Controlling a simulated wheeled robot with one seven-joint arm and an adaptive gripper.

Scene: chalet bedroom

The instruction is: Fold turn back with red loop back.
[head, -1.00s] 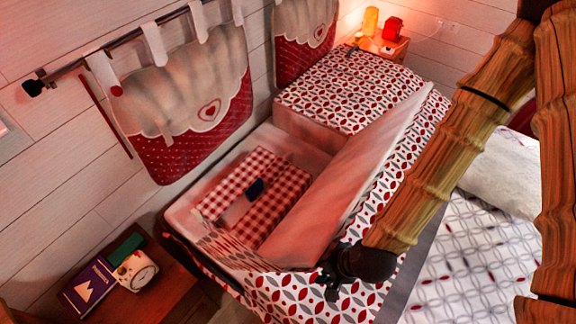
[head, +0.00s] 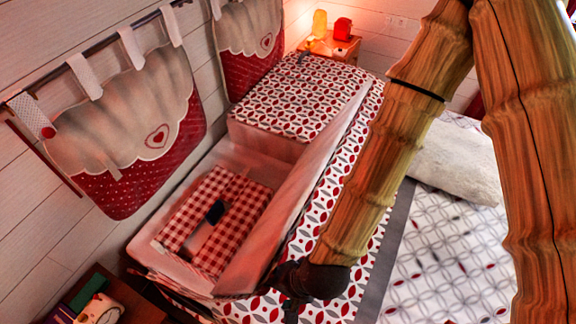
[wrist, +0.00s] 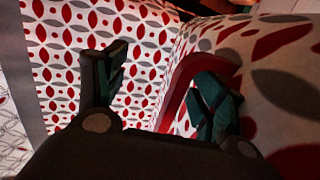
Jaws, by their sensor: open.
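The turn back (head: 300,205) is a flap of bedding with a pale inner face and a red, grey and white patterned outer side. In the head view it runs lengthwise along the bed and stands up at a slant beside an open hollow. The red loop (wrist: 187,88) shows in the wrist view as a curved red band against the patterned cloth. My gripper (wrist: 158,72) is open, with the loop between its fingers, nearer the right one. I cannot tell whether they touch. In the head view my gripper (head: 290,300) is at the flap's near end, its fingers mostly hidden.
A red checked cloth (head: 235,225) with a dark-and-pale item (head: 208,226) lies in the hollow. A patterned cover (head: 300,95) lies beyond it. A pillow (head: 455,160) is on the right. Fabric pockets (head: 135,130) hang on the left wall. A bedside table (head: 135,308) stands front left.

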